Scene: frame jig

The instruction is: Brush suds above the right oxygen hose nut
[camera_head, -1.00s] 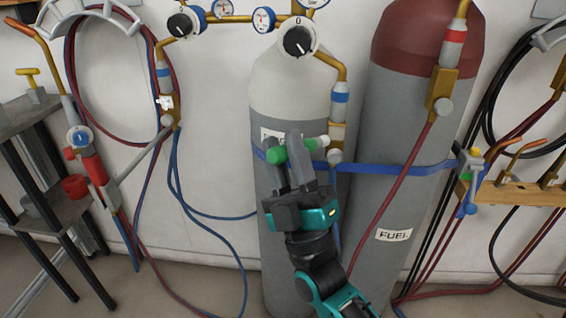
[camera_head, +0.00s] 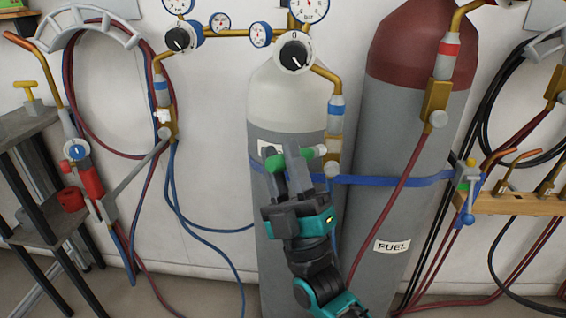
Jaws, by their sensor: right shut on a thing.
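My right gripper (camera_head: 284,158) is shut on a small brush (camera_head: 304,154) with a green handle. The brush lies nearly level in front of the oxygen cylinder (camera_head: 275,95). Its pale tip points right, close to the brass block of the right oxygen hose fitting (camera_head: 335,123), below the blue-banded part (camera_head: 337,100). I cannot tell whether the tip touches the brass. No suds are clear on this fitting. A small white patch (camera_head: 163,116) shows on the left hose fitting (camera_head: 167,128). My left gripper is not in view.
A blue strap (camera_head: 390,180) crosses both cylinders. The red-topped fuel cylinder (camera_head: 405,120) stands to the right. Gauges and a regulator knob (camera_head: 294,53) sit above. A dark shelf (camera_head: 35,185) and torch are at the left, a wooden torch rack (camera_head: 520,203) at the right.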

